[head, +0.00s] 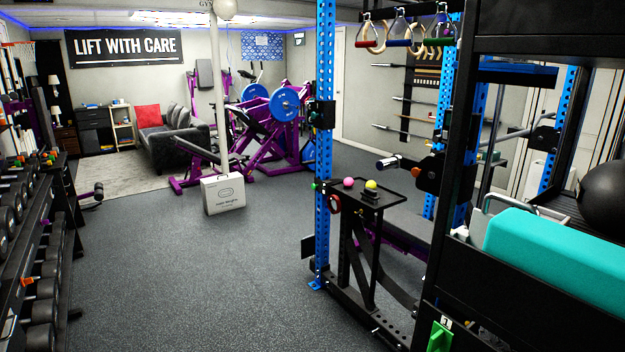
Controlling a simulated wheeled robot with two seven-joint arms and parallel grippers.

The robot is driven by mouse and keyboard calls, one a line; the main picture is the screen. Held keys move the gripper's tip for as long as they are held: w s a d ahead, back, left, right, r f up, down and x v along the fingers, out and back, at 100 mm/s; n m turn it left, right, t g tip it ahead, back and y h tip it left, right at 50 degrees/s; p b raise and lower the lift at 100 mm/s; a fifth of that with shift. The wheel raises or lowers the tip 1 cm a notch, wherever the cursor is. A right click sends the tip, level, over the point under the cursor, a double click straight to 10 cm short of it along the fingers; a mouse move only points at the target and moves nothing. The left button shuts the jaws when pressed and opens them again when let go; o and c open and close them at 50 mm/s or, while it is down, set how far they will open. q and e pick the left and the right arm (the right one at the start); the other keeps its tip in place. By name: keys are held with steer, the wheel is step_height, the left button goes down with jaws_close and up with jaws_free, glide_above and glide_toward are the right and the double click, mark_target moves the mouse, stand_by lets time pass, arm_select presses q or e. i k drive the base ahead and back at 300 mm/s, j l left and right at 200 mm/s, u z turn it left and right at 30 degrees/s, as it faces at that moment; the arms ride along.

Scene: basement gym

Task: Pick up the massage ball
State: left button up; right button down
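A small pink ball (348,183) and a small yellow ball (371,185) rest on a black tray (385,203) fixed beside a blue rack upright. The yellow ball sits on or just behind a small dark object (371,196). I cannot tell from this view which of the balls is the massage ball. Neither of my grippers shows in the head view.
The blue upright (325,140) stands left of the tray. A black frame post (452,170) and a teal pad (555,255) fill the right. A dumbbell rack (45,250) lines the left. A white box (223,194) stands farther back. The dark floor (190,275) between is clear.

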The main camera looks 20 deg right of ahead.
mark_target(349, 182)
steer(key=i+j+z, duration=0.1)
steer(key=i, duration=0.4)
steer(key=i+j+z, duration=0.1)
steer(key=i, duration=0.35)
steer(key=i+j+z, duration=0.1)
steer(key=i+j, duration=0.2)
steer(key=i, duration=0.2)
steer(key=i+j, duration=0.25)
steer(key=i, duration=0.2)
steer(key=l+z, duration=0.05)
